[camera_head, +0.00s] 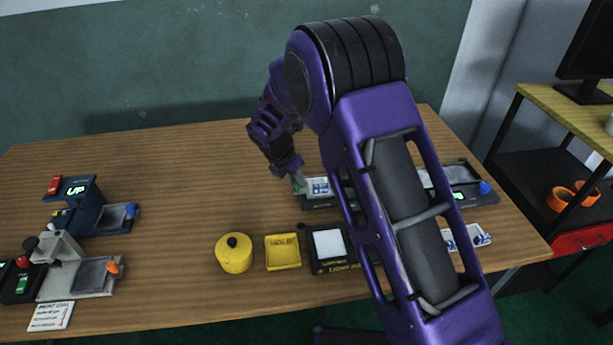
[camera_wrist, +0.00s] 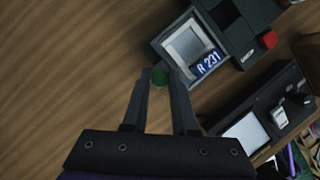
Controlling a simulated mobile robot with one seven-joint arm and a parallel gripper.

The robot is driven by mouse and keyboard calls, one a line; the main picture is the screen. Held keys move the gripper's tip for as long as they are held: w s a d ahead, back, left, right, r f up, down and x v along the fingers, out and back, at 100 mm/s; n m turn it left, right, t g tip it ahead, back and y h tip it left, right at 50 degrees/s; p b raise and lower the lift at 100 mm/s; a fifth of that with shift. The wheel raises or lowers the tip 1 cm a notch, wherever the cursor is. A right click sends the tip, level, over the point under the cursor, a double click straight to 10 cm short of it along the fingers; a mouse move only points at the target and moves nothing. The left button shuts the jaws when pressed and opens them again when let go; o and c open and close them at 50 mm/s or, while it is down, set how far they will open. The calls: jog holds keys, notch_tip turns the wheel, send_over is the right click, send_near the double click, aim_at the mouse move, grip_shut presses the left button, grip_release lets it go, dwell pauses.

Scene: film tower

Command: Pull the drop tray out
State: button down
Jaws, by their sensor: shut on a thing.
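A dark tray with a pale grey inside (camera_wrist: 184,44) sticks out from a dark unit (camera_wrist: 243,22) in the wrist view. A green knob (camera_wrist: 160,77) is at the tray's near corner, between my fingertips. My gripper (camera_wrist: 163,74) is shut on this green knob. In the head view, my gripper (camera_head: 298,183) is at the left end of the tray with the blue-and-white label (camera_head: 320,186). My forearm hides part of the unit behind it there.
A tray with a blue knob (camera_head: 485,187) is on the right. A yellow pot (camera_head: 235,253), a yellow "HOLD" tray (camera_head: 283,251) and a black box with a white panel (camera_head: 329,245) stand in front. Devices with trays (camera_head: 98,278) are at left. Bare wood lies left of my gripper.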

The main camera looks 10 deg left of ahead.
jog(key=shift+a, duration=0.25)
jog(key=c, duration=0.8)
grip_release()
jog(key=shift+a, duration=0.1)
jog(key=shift+o, duration=0.6)
jog(key=p+v, duration=0.2)
jog(key=v, duration=1.5)
jog(key=shift+r, duration=0.2)
